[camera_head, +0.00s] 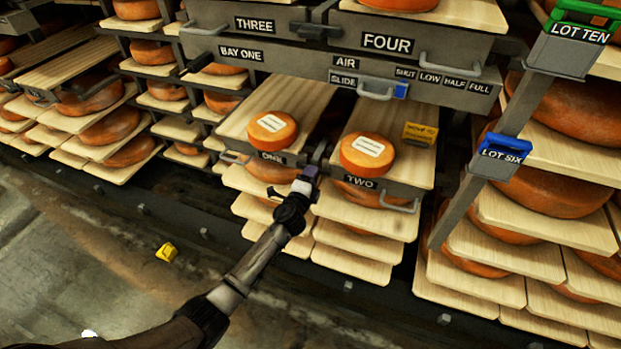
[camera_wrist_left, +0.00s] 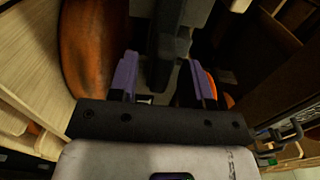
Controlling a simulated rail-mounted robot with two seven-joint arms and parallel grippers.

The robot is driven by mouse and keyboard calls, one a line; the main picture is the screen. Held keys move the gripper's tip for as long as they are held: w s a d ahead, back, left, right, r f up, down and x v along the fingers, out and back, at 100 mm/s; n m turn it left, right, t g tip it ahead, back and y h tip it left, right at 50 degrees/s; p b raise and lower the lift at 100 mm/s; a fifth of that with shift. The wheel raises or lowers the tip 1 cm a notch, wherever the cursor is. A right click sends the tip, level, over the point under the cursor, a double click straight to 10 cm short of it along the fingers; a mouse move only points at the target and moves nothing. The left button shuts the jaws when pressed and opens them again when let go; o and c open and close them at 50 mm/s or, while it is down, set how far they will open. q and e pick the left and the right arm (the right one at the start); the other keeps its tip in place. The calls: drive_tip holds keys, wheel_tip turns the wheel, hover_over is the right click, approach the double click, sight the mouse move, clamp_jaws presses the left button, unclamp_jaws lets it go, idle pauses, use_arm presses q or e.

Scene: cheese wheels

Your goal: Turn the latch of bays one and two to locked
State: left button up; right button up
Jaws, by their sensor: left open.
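The bay one board (camera_head: 292,97) and the bay two board (camera_head: 350,118) are pulled out side by side, each with a labelled cheese wheel on top. Their fronts read ONE (camera_head: 271,156) and TWO (camera_head: 361,182). A dark latch piece (camera_head: 318,152) sits between the two fronts, partly hidden by my gripper; its setting cannot be read. My left gripper (camera_head: 307,174) is open at this gap, just in front of the latch. In the left wrist view, the purple fingers of my left gripper (camera_wrist_left: 160,82) stand apart, with a dark grey bar (camera_wrist_left: 168,45) between or just beyond them. My right gripper is not in view.
Above are drawers THREE (camera_head: 254,25) and FOUR (camera_head: 386,43), with a dark latch (camera_head: 315,30) between them, and an AIR slide (camera_head: 375,90). A blue LOT SIX tag (camera_head: 505,147) is on the right post. A yellow block (camera_head: 166,252) lies on the open floor.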

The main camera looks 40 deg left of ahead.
use_arm(q)
drive_tip(key=shift+s, duration=0.1)
drive_tip(key=p+v, duration=0.3)
drive_tip(key=v, duration=1)
drive_tip(key=shift+s, duration=0.3)
drive_tip(key=shift+d, duration=0.15)
